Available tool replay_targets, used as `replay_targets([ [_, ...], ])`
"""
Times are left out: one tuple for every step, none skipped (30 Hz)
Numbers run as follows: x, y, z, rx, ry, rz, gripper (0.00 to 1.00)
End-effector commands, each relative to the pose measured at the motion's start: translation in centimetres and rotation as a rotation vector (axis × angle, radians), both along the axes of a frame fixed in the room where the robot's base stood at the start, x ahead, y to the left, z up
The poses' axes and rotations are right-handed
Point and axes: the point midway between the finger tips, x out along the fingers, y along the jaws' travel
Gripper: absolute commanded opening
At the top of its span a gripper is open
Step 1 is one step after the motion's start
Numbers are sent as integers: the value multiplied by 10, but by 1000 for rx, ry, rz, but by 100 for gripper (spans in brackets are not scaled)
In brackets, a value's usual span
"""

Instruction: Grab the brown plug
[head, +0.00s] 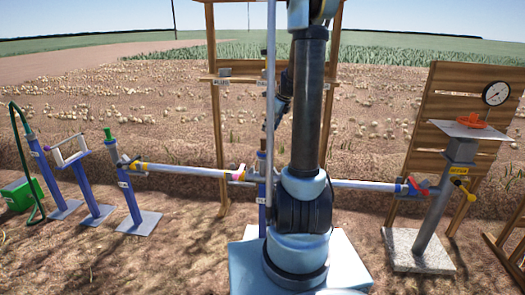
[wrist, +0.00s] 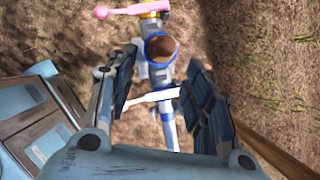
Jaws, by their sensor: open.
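My gripper (wrist: 163,65) is open, with one finger to the left and one to the right of the post in the picture. The plug lies between and slightly beyond the fingertips, and nothing is held. I cannot tell how far below the fingers it is.
A pink handle (wrist: 118,12) on a yellow-banded pipe lies just beyond the plug. A white handle (wrist: 155,97) crosses the post between the fingers. In the head view, a stand with an orange valve wheel (head: 472,121) is right, a green bucket (head: 20,195) far left.

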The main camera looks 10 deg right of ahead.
Motion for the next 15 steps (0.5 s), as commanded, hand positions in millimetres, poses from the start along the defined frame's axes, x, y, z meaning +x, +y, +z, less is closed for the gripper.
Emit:
replay_targets([
  [3, 3, -8, 0, 0, 1, 47],
  [4, 4, -13, 0, 0, 1, 47],
  [5, 6, -19, 0, 0, 2, 47],
  [7, 7, -23, 0, 0, 2, 47],
  [8, 9, -27, 0, 0, 3, 47],
  [9, 11, -33, 0, 0, 3, 47],
  [10, 12, -37, 0, 0, 3, 47],
  [11, 13, -40, 0, 0, 2, 47],
  [12, 14, -45, 0, -1, 2, 47],
  [13, 15, -47, 0, -1, 2, 47],
  [14, 16, -50, 0, 0, 1, 47],
  [15, 16, -53, 0, 0, 1, 47],
  [15, 17, -55, 0, 0, 1, 47],
  [15, 17, -56, 0, 0, 1, 47],
  [15, 18, -57, 0, 0, 1, 47],
])
